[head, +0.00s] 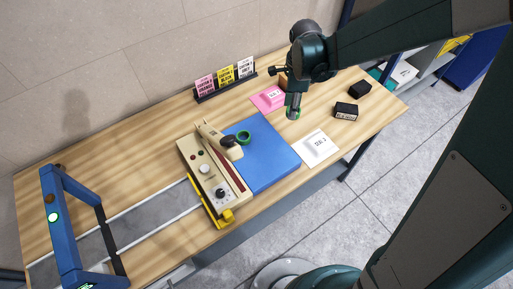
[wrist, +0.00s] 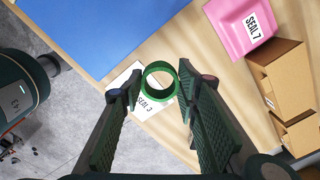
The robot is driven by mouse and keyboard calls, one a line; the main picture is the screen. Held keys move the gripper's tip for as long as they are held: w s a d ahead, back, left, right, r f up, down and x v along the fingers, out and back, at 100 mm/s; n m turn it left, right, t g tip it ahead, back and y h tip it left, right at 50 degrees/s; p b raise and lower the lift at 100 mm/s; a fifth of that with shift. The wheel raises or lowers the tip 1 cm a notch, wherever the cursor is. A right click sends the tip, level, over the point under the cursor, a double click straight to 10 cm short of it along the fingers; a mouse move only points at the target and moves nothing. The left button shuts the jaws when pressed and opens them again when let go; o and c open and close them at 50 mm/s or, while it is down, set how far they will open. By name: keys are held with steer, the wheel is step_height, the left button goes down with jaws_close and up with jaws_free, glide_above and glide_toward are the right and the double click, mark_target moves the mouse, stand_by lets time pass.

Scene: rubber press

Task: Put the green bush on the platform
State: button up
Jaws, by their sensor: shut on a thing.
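A green ring-shaped bush (wrist: 160,67) is held between the two fingertips of my gripper (wrist: 159,92) in the wrist view. In the head view my gripper (head: 293,107) is above the table, right of the blue flat platform (head: 265,165), with green (head: 293,114) showing at its tip. The platform also shows at the top left of the wrist view (wrist: 95,25). A second green ring (head: 243,137) is at the platform's left part, beside the black handle of the beige press unit (head: 205,178). Whether that ring lies flat on the platform is hard to tell.
A white SEAL 3 card (head: 317,147) lies right of the platform, a pink SEAL 7 piece (head: 268,98) behind. Pink, yellow and white signs (head: 225,78) stand at the back. Black boxes (head: 346,111) are at right. A blue frame (head: 60,215) stands at left.

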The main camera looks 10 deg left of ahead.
steer(key=s+a+r, duration=0.1)
steer(key=s+a, duration=0.1)
steer(key=s, duration=0.5)
steer(key=s+a, duration=0.2)
steer(key=s, duration=0.4)
steer(key=shift+s+a+r+n, duration=0.35)
steer(key=shift+r+n, duration=0.05)
steer(key=shift+f, duration=0.1)
steer(key=shift+f, duration=2.8)
steer(key=shift+f, duration=0.1)
steer(key=shift+f, duration=2)
steer(key=shift+f+b, duration=0.2)
steer(key=shift+b, duration=0.25)
steer(key=o, duration=0.8)
steer(key=shift+r, duration=0.25)
